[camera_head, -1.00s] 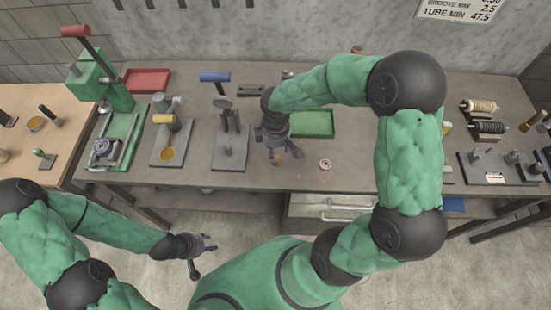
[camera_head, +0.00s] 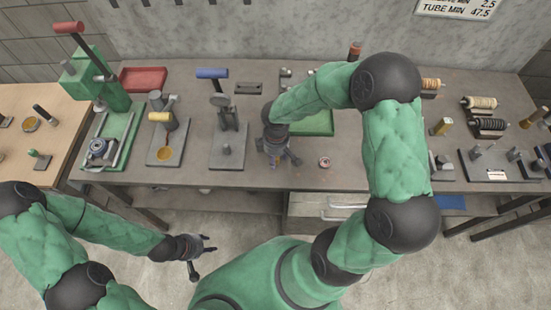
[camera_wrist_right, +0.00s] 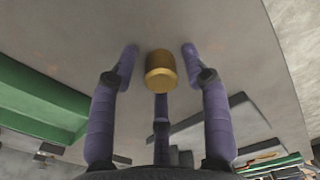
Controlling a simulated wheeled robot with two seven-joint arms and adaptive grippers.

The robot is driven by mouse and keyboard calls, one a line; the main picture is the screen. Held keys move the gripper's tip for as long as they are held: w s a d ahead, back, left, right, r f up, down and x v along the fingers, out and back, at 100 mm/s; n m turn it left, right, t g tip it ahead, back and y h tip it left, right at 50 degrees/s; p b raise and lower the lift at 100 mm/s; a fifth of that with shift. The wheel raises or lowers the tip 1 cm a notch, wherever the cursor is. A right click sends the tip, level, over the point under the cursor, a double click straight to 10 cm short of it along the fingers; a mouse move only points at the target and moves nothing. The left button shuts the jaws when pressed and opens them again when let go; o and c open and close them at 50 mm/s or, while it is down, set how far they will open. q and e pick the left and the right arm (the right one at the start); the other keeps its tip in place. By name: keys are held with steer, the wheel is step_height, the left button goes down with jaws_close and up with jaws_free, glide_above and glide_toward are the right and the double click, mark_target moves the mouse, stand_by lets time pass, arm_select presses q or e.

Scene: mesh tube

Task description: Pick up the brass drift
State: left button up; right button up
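The brass drift (camera_wrist_right: 161,70) shows in the right wrist view as a short gold cylinder standing between the spread purple fingers of my right gripper (camera_wrist_right: 160,62). Gaps show between the drift and both side fingers, and the third finger is behind it on the lower side. In the head view my right gripper (camera_head: 281,161) is low over the front part of the bench and hides the drift. My left gripper (camera_head: 203,257) is open and empty, in front of the bench over the floor.
On the grey bench (camera_head: 350,165), a small round disc (camera_head: 324,162) lies right of my right gripper, and a green tray (camera_head: 318,124) is behind it. A blue-handled press (camera_head: 228,130) stands to the left. A red tray (camera_head: 143,79) is at the back left.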

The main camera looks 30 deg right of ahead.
jaws_close()
steer(key=shift+r, duration=0.1)
